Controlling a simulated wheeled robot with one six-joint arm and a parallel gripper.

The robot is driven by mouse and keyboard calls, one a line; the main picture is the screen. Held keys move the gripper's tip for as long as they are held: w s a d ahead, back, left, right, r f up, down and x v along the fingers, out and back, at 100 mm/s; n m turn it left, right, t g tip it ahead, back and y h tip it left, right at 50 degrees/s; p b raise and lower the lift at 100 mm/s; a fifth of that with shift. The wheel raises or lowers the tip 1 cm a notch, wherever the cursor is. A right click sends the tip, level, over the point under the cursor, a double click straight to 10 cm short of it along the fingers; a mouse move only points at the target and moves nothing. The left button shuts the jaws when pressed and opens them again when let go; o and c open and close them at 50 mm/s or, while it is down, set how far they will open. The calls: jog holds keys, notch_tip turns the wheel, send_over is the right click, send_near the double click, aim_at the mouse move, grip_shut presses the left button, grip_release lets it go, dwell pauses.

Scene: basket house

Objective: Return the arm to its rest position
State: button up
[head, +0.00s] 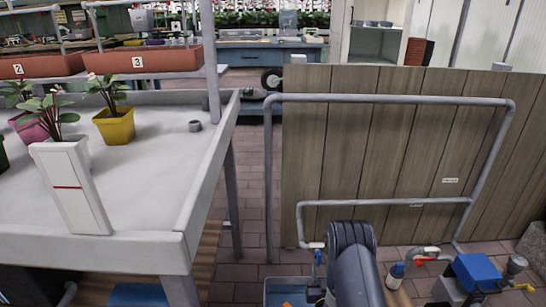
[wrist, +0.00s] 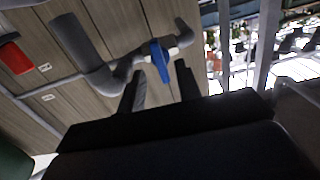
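My arm (head: 352,262) rises at the bottom centre of the head view, in front of the wooden panel. Beyond the fingertips is a blue valve handle (wrist: 160,62) on a grey pipe. A blue handle (head: 318,258) also shows on the pipe just left of my arm in the head view. The distance from fingers to handle is hard to tell.
A wooden panel (head: 385,150) with grey pipes (head: 390,99) stands ahead. A white bench (head: 165,160) with potted plants is at the left. A blue basin (head: 290,292) and a blue box (head: 477,272) are low in front. Tiled floor is open between bench and panel.

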aim_at(319, 261)
jog(key=w+b, duration=0.1)
jog(key=w, duration=0.2)
jog(key=shift+w+f, duration=0.1)
jog(key=shift+w, duration=0.3)
jog(key=shift+s+n, duration=0.15)
jog(key=shift+n, duration=0.25)
jog(key=n, duration=0.3)
jog(key=shift+n, duration=3)
jog(key=shift+r, duration=0.2)
